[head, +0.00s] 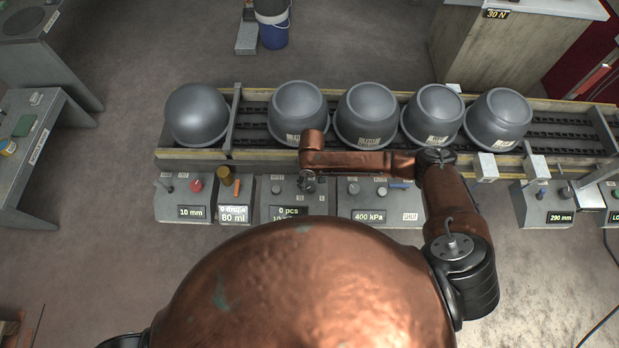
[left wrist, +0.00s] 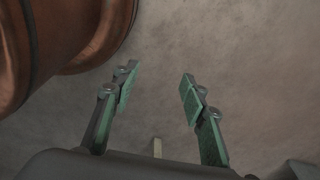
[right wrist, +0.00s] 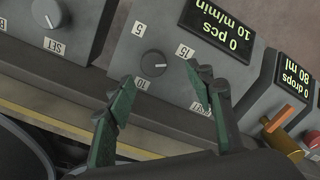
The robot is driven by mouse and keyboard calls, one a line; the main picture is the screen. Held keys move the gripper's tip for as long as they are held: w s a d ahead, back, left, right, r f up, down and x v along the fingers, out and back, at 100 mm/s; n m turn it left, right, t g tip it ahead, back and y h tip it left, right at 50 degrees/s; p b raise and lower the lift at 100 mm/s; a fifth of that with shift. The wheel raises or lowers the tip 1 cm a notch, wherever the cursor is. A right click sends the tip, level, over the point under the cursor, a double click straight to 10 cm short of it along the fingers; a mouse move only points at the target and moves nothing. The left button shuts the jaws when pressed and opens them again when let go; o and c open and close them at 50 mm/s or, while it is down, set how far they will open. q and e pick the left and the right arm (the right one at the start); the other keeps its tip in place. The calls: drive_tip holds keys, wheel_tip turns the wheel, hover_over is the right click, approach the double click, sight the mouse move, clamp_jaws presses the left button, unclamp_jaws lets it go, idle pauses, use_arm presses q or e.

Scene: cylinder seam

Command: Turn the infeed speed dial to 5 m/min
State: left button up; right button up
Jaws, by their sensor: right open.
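The infeed speed dial, a dark round knob (right wrist: 152,64), sits on a grey panel in the right wrist view, among labels 5, 10 and 15. A small pale mark shows on the knob; its exact bearing is hard to tell. The display (right wrist: 222,28) reads 0 pcs and 10 m/min. My right gripper (right wrist: 162,76) is open, its fingertips either side of the dial's near edge, with no clear contact. In the head view this gripper (head: 308,184) is over the panel and hides the dial. My left gripper (left wrist: 158,74) is open and empty above bare floor.
Another knob (right wrist: 47,13) marked SET and an orange lever (right wrist: 278,118) flank the dial's panel. A conveyor (head: 245,160) with several grey domed pots (head: 365,110) runs behind the panels. A 400 kPa panel (head: 368,217) stands to the right.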

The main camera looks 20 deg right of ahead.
sight(311, 187)
drive_tip(key=shift+w+d, duration=0.35)
drive_tip(key=shift+d, duration=0.05)
drive_tip(key=shift+f, duration=0.35)
wheel_tip(311, 187, down, 6)
drive_tip(key=shift+r, duration=0.1)
drive_tip(key=shift+f, duration=0.3)
use_arm(q)
drive_tip(key=shift+s, duration=0.3)
use_arm(e)
drive_tip(key=shift+f, duration=0.15)
drive_tip(key=shift+c, duration=0.2)
use_arm(q)
drive_tip(key=shift+s, duration=0.1)
use_arm(e)
drive_tip(key=c, duration=1.1)
